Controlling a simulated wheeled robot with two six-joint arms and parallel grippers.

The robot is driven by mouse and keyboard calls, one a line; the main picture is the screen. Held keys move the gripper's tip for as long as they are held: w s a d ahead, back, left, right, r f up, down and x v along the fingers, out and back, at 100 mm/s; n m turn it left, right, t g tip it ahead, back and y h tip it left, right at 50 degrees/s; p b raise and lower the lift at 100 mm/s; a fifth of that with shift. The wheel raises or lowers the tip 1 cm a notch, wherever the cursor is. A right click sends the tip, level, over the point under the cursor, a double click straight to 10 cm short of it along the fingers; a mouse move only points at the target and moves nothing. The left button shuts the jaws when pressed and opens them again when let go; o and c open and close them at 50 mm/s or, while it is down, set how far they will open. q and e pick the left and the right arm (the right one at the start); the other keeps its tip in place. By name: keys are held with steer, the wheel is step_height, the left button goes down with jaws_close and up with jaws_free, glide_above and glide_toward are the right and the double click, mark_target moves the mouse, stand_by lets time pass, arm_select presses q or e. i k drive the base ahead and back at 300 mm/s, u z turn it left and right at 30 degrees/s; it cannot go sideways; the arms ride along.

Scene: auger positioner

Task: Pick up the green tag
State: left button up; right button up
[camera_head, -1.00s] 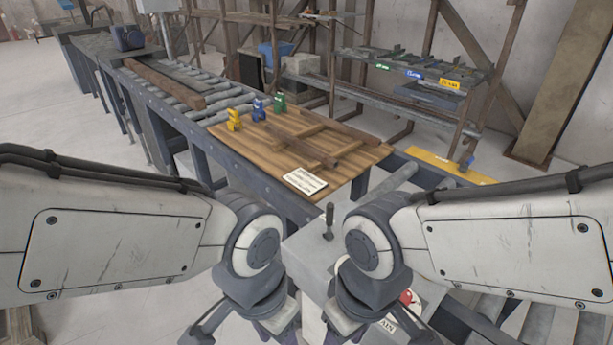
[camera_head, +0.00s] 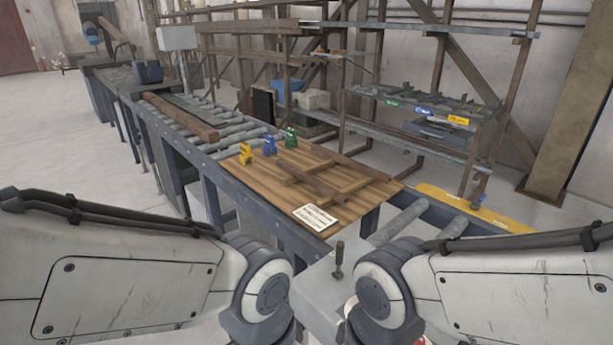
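The green tag (camera_head: 290,138) stands upright at the far edge of the wooden board (camera_head: 240,190) on the conveyor. A blue tag (camera_head: 270,147) and a yellow tag (camera_head: 246,154) stand in a row to its left. Both my arms reach in from the lower left and lower right. My grippers are below the bottom edge of the picture, so their fingers do not show. Nothing of mine touches the tags.
Wooden strips and a white paper card (camera_head: 315,217) lie on the board. A small lever (camera_head: 338,262) stands up between my arms. A roller conveyor (camera_head: 205,140) runs away to the back left. A rack (camera_head: 420,102) with green, blue and yellow labels stands behind.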

mark_target(291, 135)
steer(key=z, duration=0.05)
steer(key=k, duration=0.3)
steer(key=u, duration=1.65)
steer(key=i, duration=3.15)
steer(key=z, duration=1.15)
steer(key=i, duration=0.85)
steer(key=z, duration=0.85)
steer(key=i, duration=0.55)
steer(key=z, duration=0.05)
